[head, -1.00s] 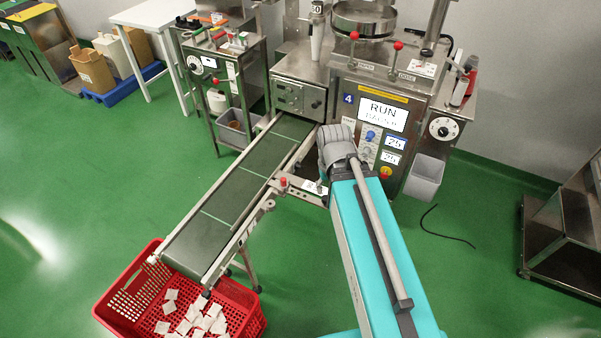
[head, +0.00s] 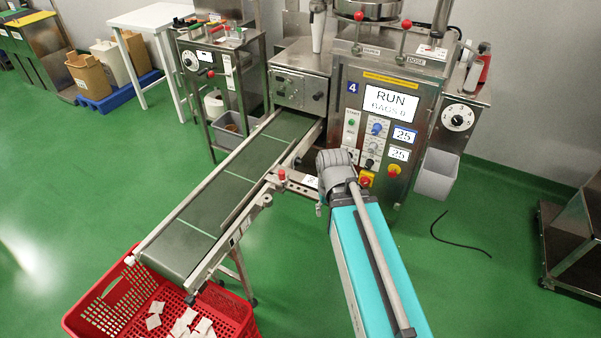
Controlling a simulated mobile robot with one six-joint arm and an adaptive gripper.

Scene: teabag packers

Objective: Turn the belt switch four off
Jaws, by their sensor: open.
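Machine four (head: 420,105) stands at the back, with a blue "4" label and a screen (head: 390,102) reading RUN. Its panel has a green button (head: 352,123), a blue knob (head: 376,128), smaller pale knobs, a black switch (head: 369,163) and a red-and-yellow rotary switch (head: 366,180). A red emergency button (head: 394,170) is to the right. I cannot read which control is the belt switch. The conveyor belt (head: 200,220) runs from the machine down to the lower left. My arm's grey joint is just left of and below the panel; my gripper is hidden.
A red crate (head: 235,318) with white teabags stands under the belt's lower end. A grey bin (head: 437,176) hangs at the machine's right side. A black cable (head: 455,240) lies on the green floor.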

